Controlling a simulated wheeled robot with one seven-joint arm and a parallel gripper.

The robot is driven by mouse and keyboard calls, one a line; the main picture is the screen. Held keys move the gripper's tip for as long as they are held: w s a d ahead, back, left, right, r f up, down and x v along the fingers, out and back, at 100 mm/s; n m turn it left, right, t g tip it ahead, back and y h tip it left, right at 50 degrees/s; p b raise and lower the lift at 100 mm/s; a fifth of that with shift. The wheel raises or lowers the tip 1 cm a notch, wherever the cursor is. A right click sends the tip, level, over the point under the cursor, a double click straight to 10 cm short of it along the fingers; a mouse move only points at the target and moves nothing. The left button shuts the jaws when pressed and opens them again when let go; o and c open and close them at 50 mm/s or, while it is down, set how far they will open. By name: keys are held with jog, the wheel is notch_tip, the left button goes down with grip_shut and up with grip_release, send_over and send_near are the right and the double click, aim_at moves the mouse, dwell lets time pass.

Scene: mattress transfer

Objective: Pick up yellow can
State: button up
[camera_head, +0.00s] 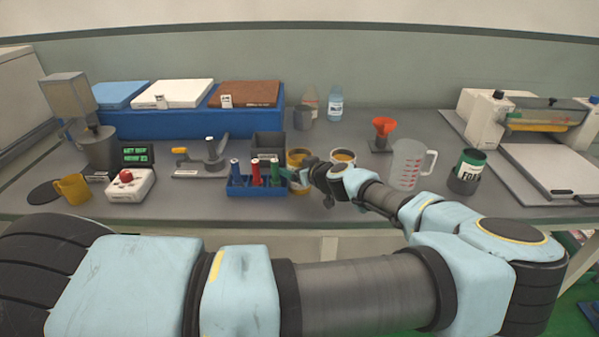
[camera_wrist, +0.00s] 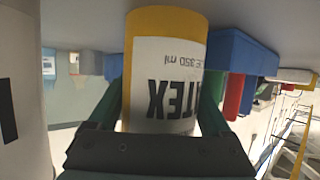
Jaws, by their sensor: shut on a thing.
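The yellow can (camera_head: 298,156) stands upright at the bench's middle, right beside the blue rack, partly hidden by my gripper (camera_head: 293,176). In the wrist view, which is upside down, the can (camera_wrist: 166,55) has a yellow band and a white label reading "350 ml" and part of a word, "TEX". The green fingers of my gripper (camera_wrist: 160,108) are shut around its sides. I cannot tell whether its base touches the bench. A second can (camera_head: 343,155) with a yellow-orange top stands just to the right, partly behind my wrist.
The blue rack (camera_head: 240,190) holds red, green and blue items close to the left. A dark grey bin (camera_head: 268,145) is behind. The bench front (camera_head: 200,207) is mostly clear.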

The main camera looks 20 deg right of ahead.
aim_at(294, 150)
grip_shut()
jog(key=shift+r, duration=0.3)
jog(key=shift+r+p, duration=1.5)
jog(key=shift+r, duration=3.2)
